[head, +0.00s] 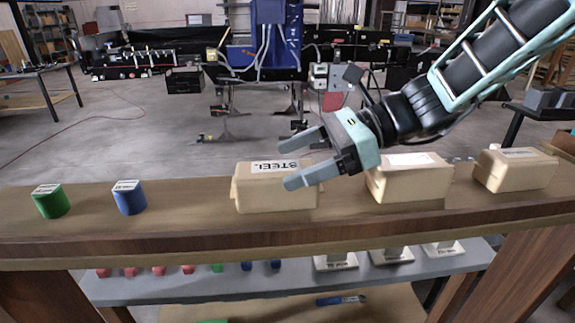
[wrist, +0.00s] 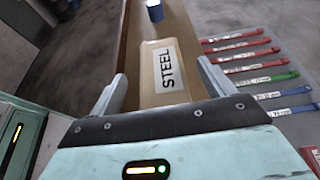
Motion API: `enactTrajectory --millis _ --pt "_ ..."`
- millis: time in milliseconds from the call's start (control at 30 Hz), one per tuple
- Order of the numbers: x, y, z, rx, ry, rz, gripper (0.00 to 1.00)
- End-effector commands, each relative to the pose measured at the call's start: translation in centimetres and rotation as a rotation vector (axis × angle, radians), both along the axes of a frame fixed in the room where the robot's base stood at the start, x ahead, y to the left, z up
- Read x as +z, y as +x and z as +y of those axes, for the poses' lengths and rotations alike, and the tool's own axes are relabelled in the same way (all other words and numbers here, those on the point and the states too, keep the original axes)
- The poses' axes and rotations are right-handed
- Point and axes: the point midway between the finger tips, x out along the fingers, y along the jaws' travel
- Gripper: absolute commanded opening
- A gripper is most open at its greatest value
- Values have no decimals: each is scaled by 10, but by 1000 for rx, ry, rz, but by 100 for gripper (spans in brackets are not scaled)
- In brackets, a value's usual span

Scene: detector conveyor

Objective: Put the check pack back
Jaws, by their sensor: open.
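A tan pack labelled STEEL (head: 262,190) stands on the brown wooden bench top. My gripper (head: 296,162) is open, with its fingers pointing left across the pack in the head view. In the wrist view the STEEL pack (wrist: 168,75) lies ahead of and between the open fingers (wrist: 160,92); I cannot tell whether they touch it. Two more tan packs stand to the right on the bench, a middle one (head: 409,182) and a right one (head: 515,170). Their labels are too small or slanted to read.
A green cylinder (head: 52,202) and a blue cylinder (head: 129,197) stand on the bench's left part; the blue one also shows in the wrist view (wrist: 155,10). A lower grey shelf (head: 120,291) holds coloured, labelled pieces. The bench between blue cylinder and STEEL pack is clear.

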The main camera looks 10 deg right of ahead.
Motion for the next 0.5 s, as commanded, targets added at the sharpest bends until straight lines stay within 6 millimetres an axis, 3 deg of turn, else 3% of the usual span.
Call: enactTrajectory --millis 300,500 --pt "23 -1 -63 -5 0 -5 82" --pt "34 -3 -87 -3 0 -2 82"
